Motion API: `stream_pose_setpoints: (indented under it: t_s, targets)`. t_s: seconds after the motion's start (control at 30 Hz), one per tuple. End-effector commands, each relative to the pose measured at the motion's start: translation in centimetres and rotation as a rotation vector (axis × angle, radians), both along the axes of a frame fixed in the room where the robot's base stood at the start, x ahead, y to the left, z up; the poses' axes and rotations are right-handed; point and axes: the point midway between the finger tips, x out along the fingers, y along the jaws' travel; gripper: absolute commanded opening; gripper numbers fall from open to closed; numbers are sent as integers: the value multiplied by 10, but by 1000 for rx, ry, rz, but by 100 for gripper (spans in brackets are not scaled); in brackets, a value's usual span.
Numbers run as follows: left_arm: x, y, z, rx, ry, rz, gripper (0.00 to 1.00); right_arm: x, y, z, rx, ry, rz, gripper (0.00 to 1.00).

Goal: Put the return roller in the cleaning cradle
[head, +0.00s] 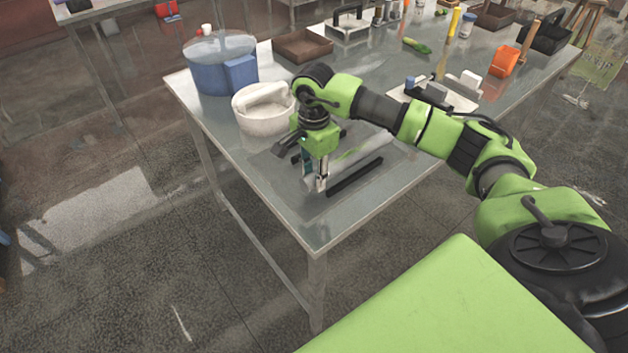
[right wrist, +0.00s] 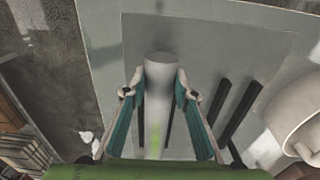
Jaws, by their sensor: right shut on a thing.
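The return roller (right wrist: 158,75) is a pale grey cylinder. In the right wrist view it lies lengthwise between the two fingers of my right gripper (right wrist: 158,92), which is shut on it. In the head view my right gripper (head: 318,185) points down over the near corner of the table, around the roller (head: 358,156). A black rail (head: 355,177) runs alongside the roller, and dark rail parts show on both sides of it in the wrist view. I cannot tell whether the roller touches them. A second pair of black rails (right wrist: 240,108) stands empty to the right in the wrist view. My left gripper is out of view.
A white tub (head: 262,108) and a blue lidded pot (head: 220,65) stand left of my right gripper. A brown tray (head: 302,46), an orange holder (head: 505,61) and several small items are further back. The table's near corner edge is close to the gripper.

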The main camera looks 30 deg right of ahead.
Motion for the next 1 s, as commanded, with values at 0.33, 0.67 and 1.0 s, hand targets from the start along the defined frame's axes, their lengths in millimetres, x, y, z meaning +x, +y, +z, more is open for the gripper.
stream_pose_setpoints:
  t_s: [0.33,0.67,1.0]
  targets:
    - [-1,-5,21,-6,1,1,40,0,0,-29,0,-2,1,0]
    - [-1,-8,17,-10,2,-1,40,0,1,-32,1,1,0,39]
    - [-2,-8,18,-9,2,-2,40,-1,1,-31,1,1,0,43]
